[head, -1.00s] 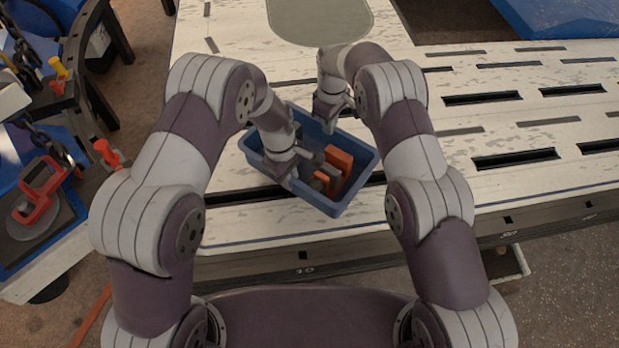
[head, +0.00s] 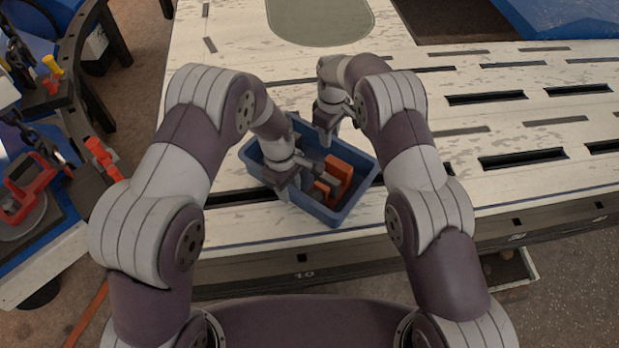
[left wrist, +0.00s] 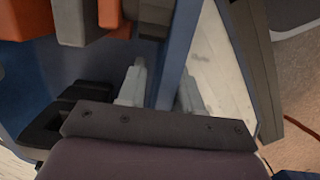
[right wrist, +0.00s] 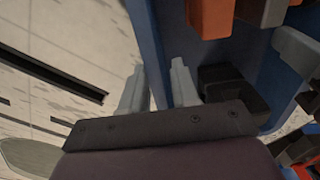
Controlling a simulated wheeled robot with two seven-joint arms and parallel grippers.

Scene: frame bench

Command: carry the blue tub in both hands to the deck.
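The blue tub (head: 345,212) sits on the pale bench (head: 440,175), with orange blocks (head: 340,168) and grey and dark pieces inside. My left gripper (head: 288,180) is at its left wall. In the left wrist view its fingers (left wrist: 162,90) are apart, one on each side of the blue wall (left wrist: 172,55). My right gripper (head: 333,128) is at the far wall. In the right wrist view its fingers (right wrist: 158,88) are apart, with the wall (right wrist: 148,40) between them. I cannot tell whether any finger touches the wall. I cannot tell which surface is the deck.
The bench has dark slots (head: 520,158) to the right of the tub. A flat grey-green oval patch (head: 320,20) lies on clear bench behind it. A side table with a red tool (head: 30,190) is at the left. A blue surface (head: 565,18) shows at the far right.

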